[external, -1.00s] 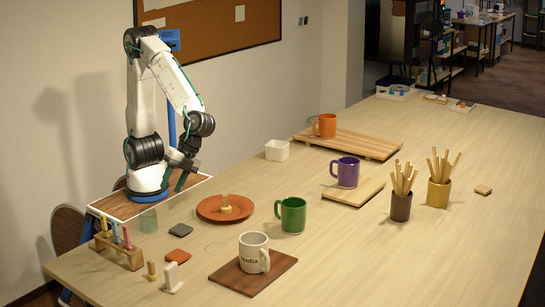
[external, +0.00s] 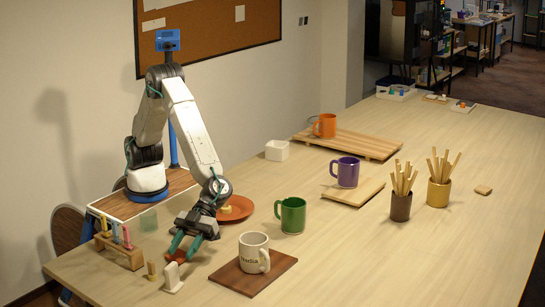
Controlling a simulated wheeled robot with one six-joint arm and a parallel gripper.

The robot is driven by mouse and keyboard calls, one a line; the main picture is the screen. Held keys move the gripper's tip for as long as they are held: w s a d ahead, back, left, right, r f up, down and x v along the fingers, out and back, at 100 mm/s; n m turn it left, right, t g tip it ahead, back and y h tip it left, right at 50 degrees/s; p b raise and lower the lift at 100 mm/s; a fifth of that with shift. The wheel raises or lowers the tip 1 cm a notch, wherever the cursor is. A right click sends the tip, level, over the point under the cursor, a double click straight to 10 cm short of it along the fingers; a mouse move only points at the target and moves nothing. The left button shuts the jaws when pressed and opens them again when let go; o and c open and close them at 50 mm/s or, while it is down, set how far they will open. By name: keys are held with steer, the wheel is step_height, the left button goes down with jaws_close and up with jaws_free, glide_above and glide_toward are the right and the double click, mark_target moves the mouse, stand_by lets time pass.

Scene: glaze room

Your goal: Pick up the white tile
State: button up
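The white tile (external: 172,274) stands upright on a small white foot near the front left edge of the table. My gripper (external: 183,252) has teal fingers that point down and stand apart with a gap between them. It is open and empty, just behind and slightly right of the white tile, over the red-orange tile (external: 177,257). The red-orange tile is partly covered by the fingers. I cannot tell how high the fingertips are above the table.
A white mug (external: 254,253) on a dark board (external: 282,264) stands to the right. A small wooden block (external: 151,270) and a wooden rack (external: 125,257) with coloured sticks are on the left. A green mug (external: 291,215) and a terracotta plate (external: 243,210) are behind.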

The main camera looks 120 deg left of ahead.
mark_target(173, 263)
steer(key=x, duration=0.7)
steer(key=shift+s, duration=0.2)
jaws_close()
